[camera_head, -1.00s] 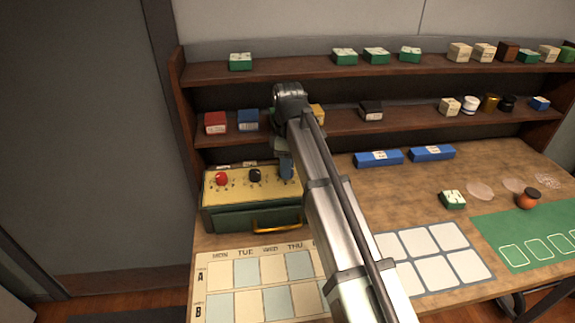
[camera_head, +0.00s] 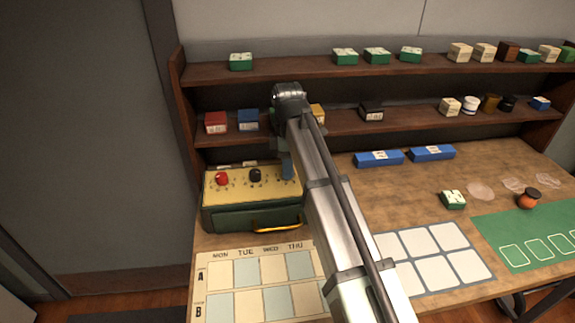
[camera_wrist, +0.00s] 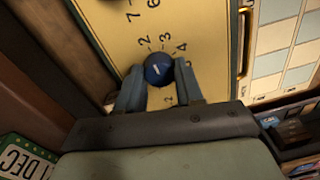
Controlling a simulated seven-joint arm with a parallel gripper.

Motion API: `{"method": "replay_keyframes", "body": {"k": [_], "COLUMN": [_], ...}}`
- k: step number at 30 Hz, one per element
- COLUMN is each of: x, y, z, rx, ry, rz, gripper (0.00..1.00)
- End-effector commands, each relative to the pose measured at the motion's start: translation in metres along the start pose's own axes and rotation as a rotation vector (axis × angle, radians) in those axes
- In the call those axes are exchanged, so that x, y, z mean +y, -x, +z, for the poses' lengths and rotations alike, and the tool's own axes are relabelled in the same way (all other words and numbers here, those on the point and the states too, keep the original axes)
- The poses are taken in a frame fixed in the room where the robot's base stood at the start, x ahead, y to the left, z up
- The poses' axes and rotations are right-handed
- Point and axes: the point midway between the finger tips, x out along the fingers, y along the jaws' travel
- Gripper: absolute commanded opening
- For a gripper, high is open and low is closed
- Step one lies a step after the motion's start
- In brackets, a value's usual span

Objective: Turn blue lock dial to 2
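The blue lock dial (camera_wrist: 158,69) is round, with a short white mark slanted across its face. It sits on a yellow panel (camera_wrist: 110,20) printed with numbers; a 2, a 3 and a 4 are near its upper rim in the wrist view. My gripper (camera_wrist: 160,78) has one finger on each side of the dial, and both fingertips appear to touch it.
A red dial (camera_head: 222,179) and a black dial (camera_head: 255,175) stand left of my gripper on the same panel. A yellow handle (camera_head: 277,228) is on the box front. Shelves (camera_head: 300,127) with small boxes rise behind. A calendar sheet (camera_head: 222,304) lies in front.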

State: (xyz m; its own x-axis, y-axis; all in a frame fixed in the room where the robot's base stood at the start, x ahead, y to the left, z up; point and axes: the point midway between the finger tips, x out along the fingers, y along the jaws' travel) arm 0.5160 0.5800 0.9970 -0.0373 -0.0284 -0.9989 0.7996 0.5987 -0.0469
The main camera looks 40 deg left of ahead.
Motion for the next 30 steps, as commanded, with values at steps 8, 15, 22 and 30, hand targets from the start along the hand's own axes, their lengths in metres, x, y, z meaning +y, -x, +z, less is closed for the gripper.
{"method": "replay_keyframes", "body": {"k": [8,15,22,30], "x": [0.0,0.0,0.002,0.002], "y": [0.0,0.002,0.024,0.074], "z": [0.0,0.0,0.0,0.0], "rx": [0.0,0.0,0.001,0.001], "ry": [-0.001,-0.001,-0.001,-0.001], "rz": [0.001,0.002,0.003,0.003], "gripper": [0.6,0.6,0.6,0.6]}}
